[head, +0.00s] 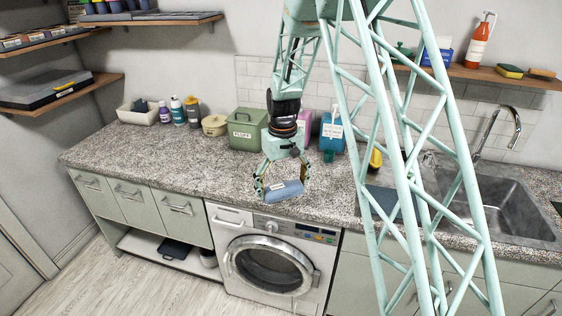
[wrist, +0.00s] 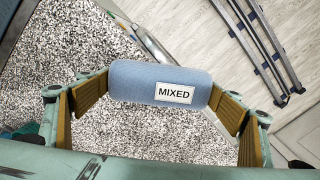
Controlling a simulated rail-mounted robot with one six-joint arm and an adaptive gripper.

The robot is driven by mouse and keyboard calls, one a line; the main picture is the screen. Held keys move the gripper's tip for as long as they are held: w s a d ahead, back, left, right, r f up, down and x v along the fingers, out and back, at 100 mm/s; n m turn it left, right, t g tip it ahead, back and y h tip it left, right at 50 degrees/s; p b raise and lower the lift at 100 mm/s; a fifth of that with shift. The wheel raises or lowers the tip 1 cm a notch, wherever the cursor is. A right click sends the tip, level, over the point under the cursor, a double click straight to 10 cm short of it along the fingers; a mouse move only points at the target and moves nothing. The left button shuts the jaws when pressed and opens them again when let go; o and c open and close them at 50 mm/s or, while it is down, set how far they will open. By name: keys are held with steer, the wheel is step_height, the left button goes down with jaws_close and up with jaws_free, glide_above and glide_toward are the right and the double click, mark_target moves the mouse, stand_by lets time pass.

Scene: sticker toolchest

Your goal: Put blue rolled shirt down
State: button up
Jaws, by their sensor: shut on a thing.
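The blue rolled shirt (head: 286,191) is a light blue roll. In the wrist view it (wrist: 135,80) carries a white label reading MIXED. My gripper (head: 281,187) is shut on it, with one finger at each end of the roll. The fingers also show in the wrist view (wrist: 158,95). In the head view the roll is near the front edge of the speckled countertop (head: 150,150), above the washing machine. I cannot tell whether it touches the counter.
A green box (head: 246,130) labelled FLUFF, a blue bottle (head: 331,138) and a pink one stand behind my gripper. The sink (head: 510,205) is to the right. The washing machine (head: 270,262) is below.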

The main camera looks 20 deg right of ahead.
mark_target(293, 181)
steer(key=n+p, duration=0.1)
steer(key=d+n, duration=0.1)
steer(key=n, duration=0.1)
steer(key=d+n+p, duration=0.1)
steer(key=n, duration=0.1)
steer(key=shift+w+d+p, duration=0.2)
steer(key=shift+w+p, duration=0.15)
steer(key=n, duration=0.1)
steer(key=d+n+p, duration=0.1)
steer(key=n, duration=0.1)
steer(key=d+n+p, duration=0.1)
steer(key=n, duration=0.1)
steer(key=shift+w+f, duration=0.25)
steer(key=shift+w, duration=0.05)
steer(key=shift+d, duration=0.1)
steer(key=shift+w, duration=0.15)
steer(key=w+a, duration=0.1)
steer(key=w, duration=0.4)
steer(key=w+a+f+p, duration=0.1)
steer(key=w+a, duration=0.1)
steer(key=w, duration=0.3)
steer(key=w+a+p, duration=0.1)
steer(key=w+a, duration=0.1)
steer(key=w, duration=0.2)
steer(key=shift+w+a+f, duration=0.15)
steer(key=shift+w+f, duration=0.1)
steer(key=shift+w, duration=0.15)
steer(key=shift+f, duration=0.1)
steer(key=shift+f+p, duration=0.4)
steer(key=shift+f, duration=1.25)
